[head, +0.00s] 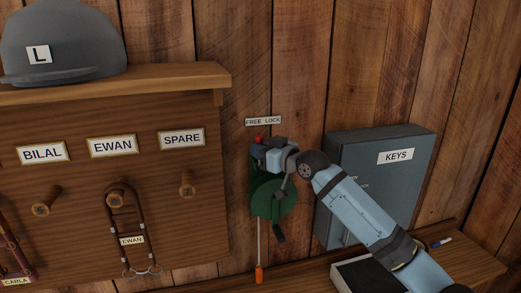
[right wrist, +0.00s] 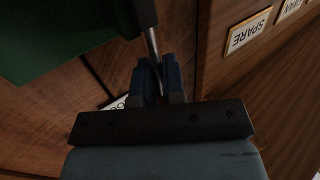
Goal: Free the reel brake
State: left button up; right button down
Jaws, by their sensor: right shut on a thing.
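A green reel (head: 268,200) is fixed to the plank wall, with a dark crank handle (head: 279,233) on its front. A white label (head: 263,121) above it reads FREE on the left and LOCK on the right. A brake lever with a red knob (head: 260,139) shows at the reel's top. My right gripper (head: 260,150) is at the lever, its fingers shut on it and hiding much of it. In the right wrist view, a metal rod (right wrist: 152,44) runs down between the fingers (right wrist: 158,80), with a trace of red there. My left gripper is not in view.
A cord with an orange end (head: 259,275) hangs below the reel. A grey KEYS cabinet (head: 375,160) stands right, behind my right arm. A wooden rack (head: 110,190) with pegs, bridles and a helmet (head: 65,45) is left. An open box (head: 360,276) sits below.

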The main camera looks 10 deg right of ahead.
jog(key=shift+d+r, duration=0.1)
jog(key=shift+r, duration=0.35)
jog(key=c, duration=1.3)
grip_release()
jog(key=shift+w, duration=0.1)
jog(key=shift+o, duration=0.4)
jog(key=shift+f, duration=0.15)
jog(key=shift+f, duration=0.15)
jog(key=b+v, duration=0.3)
jog(key=v, duration=1)
jog(key=shift+s, duration=0.45)
jog(key=shift+d, duration=0.1)
